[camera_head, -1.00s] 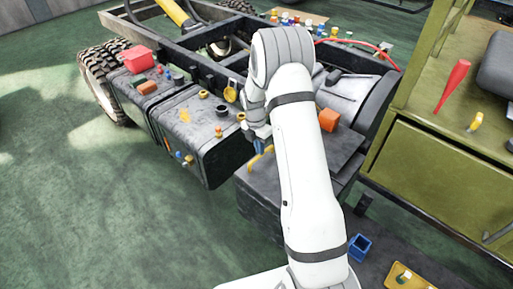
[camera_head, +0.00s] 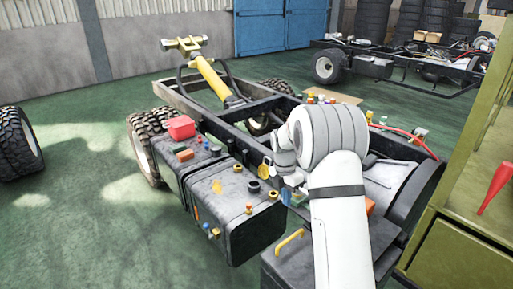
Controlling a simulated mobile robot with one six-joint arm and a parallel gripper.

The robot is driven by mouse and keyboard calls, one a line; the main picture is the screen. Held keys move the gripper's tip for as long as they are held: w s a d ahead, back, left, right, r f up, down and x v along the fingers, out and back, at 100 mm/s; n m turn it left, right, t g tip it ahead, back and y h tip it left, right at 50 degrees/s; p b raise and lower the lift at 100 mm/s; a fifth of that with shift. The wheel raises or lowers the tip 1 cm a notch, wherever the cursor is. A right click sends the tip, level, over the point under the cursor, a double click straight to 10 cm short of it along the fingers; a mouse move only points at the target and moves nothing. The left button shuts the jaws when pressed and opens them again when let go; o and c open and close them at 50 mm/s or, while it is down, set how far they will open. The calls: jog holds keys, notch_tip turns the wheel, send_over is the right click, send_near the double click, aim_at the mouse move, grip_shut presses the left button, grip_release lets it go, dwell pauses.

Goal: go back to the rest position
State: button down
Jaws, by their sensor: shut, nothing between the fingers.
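My white arm reaches up from the bottom of the view and bends over the truck chassis (camera_head: 262,108). My gripper (camera_head: 291,196) shows only in part, small and half hidden beside the white wrist, over the dark boxes at the chassis side. It is shut and I see nothing held in it. A yellow handle (camera_head: 289,241) is on the dark box just below it.
A black tank (camera_head: 240,229) with small caps and fittings is left of my arm. An olive cabinet (camera_head: 462,255) stands close on the right. Open green floor (camera_head: 85,215) lies to the left.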

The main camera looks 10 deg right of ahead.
jog(key=s+a+r+m+t, duration=0.2)
jog(key=s+r+m, duration=0.9)
jog(key=s+r, duration=0.25)
jog(key=s+a+m+t, duration=0.2)
jog(key=s+m, duration=1.1)
jog(key=s, duration=0.5)
jog(key=shift+s+r+y, duration=0.2)
jog(key=shift+s+y, duration=0.05)
jog(key=shift+y, duration=0.15)
